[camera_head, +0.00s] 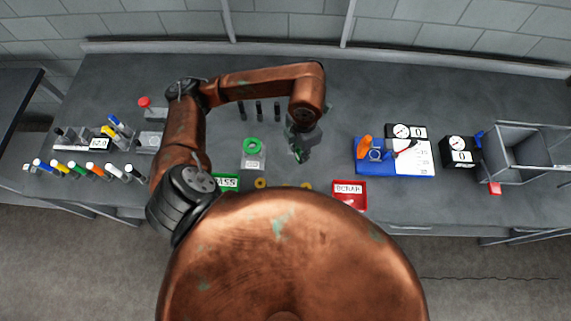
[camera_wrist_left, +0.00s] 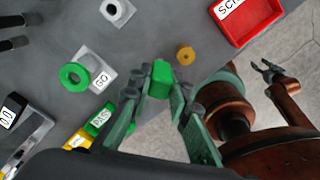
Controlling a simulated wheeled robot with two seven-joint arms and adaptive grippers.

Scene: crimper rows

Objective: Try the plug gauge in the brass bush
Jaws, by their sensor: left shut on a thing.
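My left gripper (camera_head: 299,153) hangs over the middle of the bench. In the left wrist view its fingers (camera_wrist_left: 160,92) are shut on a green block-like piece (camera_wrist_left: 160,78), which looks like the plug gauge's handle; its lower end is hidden. A brass bush (camera_head: 260,183) lies near the bench's front edge, and a second one (camera_head: 306,186) lies to its right. One bush (camera_wrist_left: 186,55) shows in the left wrist view, apart from the held piece. My right gripper (camera_wrist_left: 266,70) shows only in the left wrist view, with its jaws apart and empty.
A green ring (camera_head: 253,144) sits on a grey block marked GO. A green PASS tray (camera_head: 228,182) and red SCRAP tray (camera_head: 348,193) stand at the front. A grey block with a hole (camera_wrist_left: 117,11) is nearby. Dial gauges (camera_head: 403,131) and a grey bin (camera_head: 520,150) stand right.

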